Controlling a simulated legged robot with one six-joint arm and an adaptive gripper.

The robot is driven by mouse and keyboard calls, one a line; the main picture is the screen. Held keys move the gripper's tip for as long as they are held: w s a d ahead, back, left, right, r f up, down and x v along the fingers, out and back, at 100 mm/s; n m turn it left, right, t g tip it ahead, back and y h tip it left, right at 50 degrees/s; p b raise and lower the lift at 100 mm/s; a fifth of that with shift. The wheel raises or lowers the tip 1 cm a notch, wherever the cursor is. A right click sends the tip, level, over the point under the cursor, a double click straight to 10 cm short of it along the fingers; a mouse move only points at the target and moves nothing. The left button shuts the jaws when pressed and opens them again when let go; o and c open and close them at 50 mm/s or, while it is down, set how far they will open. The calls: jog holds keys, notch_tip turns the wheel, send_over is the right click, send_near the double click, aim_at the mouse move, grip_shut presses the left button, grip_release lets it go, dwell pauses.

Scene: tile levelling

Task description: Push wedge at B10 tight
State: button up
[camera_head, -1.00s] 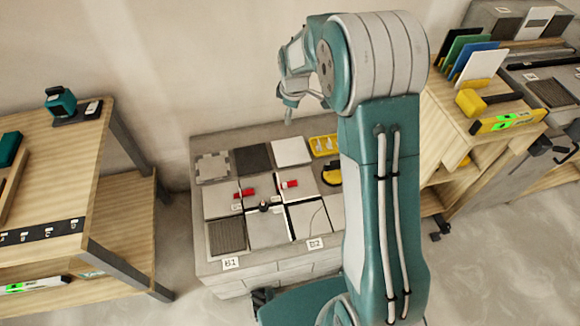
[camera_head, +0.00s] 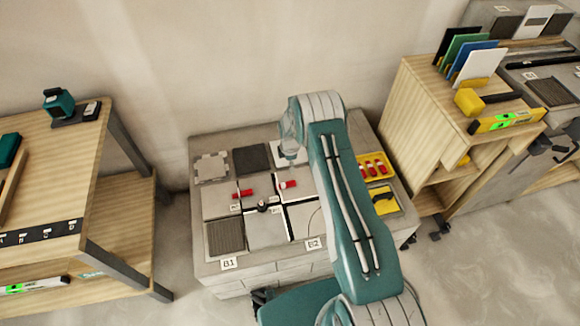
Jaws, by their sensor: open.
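Two red wedges sit on the tile bed (camera_head: 205,268): a left wedge (camera_head: 243,193) and a right wedge (camera_head: 288,184), each at a dark joint between pale tiles. Small labels lie near them, but the print is too small to read, so I cannot tell which wedge is at B10. My gripper (camera_head: 290,160) is open and points down over the back middle of the bed, just behind the right wedge in the picture. Its fingertips are small and partly blend with the white tile behind. I cannot tell whether they touch anything.
A black clip (camera_head: 263,207) stands where joints cross between the wedges. A yellow tray (camera_head: 374,166) with red wedges and a yellow-handled tool (camera_head: 384,200) lie on the bed's right. Wooden benches stand left (camera_head: 60,150) and right (camera_head: 405,130). Labels B1 and B2 mark the front edge.

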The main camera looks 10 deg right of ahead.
aim_at(290, 183)
notch_tip(290, 183, down, 12)
jog(key=shift+s+f, duration=0.15)
dwell(0.5)
grip_shut()
dwell(0.3)
